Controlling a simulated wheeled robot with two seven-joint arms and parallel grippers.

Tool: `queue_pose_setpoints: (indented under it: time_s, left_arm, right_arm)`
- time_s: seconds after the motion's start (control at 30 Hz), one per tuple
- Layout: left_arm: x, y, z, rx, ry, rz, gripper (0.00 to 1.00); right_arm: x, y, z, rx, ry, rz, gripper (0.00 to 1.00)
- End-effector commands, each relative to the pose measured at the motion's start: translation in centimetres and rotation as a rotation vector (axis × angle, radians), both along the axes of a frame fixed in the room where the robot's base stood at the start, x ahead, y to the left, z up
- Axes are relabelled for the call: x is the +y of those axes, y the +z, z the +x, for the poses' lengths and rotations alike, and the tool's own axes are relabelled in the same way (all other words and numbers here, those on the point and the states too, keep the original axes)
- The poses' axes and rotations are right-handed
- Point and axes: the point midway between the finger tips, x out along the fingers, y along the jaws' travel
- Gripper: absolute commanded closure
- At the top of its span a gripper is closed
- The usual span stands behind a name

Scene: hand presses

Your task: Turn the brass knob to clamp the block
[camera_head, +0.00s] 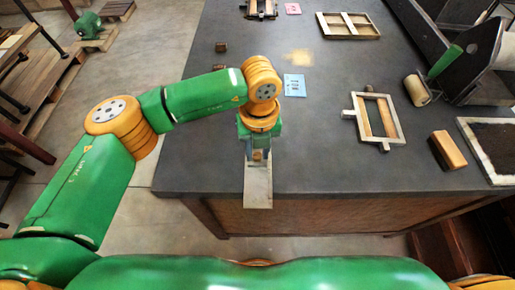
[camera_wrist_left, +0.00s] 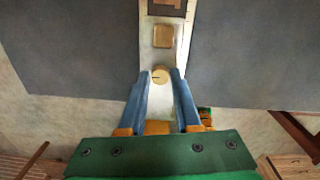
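A pale metal strip (camera_head: 258,190), part of the clamp, overhangs the table's front edge. In the left wrist view the strip (camera_wrist_left: 188,30) carries a square tan block (camera_wrist_left: 163,37), with a dark piece beyond it at the top edge. The round brass knob (camera_wrist_left: 160,76) lies nearer to me. My left gripper (camera_head: 257,155) points down over the strip. Its blue fingers (camera_wrist_left: 162,74) stand on both sides of the knob, apart, with a narrow gap seeming to show. Contact with the knob cannot be told for sure. My right gripper is out of view.
The dark tabletop (camera_head: 330,165) is mostly clear around the gripper. To the right lie a wooden frame (camera_head: 352,118), a wood-topped block (camera_head: 448,150), a roller (camera_head: 417,90) and a dark tray (camera_head: 468,130). A blue card (camera_head: 294,85) lies behind the gripper.

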Motion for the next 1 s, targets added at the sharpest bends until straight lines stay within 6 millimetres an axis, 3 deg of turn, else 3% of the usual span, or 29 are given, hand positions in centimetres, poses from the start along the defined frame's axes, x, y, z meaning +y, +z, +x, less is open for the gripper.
queue_pose_setpoints:
  time_s: [0.03,0.1,0.57,1.0]
  left_arm:
    - [0.0,0.0,0.0,0.000,0.000,0.000,0.85]
    - [0.0,0.0,0.0,0.000,0.000,0.000,1.00]
    - [0.0,-0.3,0.0,-0.001,-0.080,0.001,1.00]
    - [0.0,-0.5,0.0,-0.004,-0.457,0.005,1.00]
  right_arm:
    - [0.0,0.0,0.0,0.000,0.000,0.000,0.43]
    - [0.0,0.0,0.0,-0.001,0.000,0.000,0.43]
    - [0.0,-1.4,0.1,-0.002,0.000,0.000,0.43]
    - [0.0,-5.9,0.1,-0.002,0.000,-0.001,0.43]
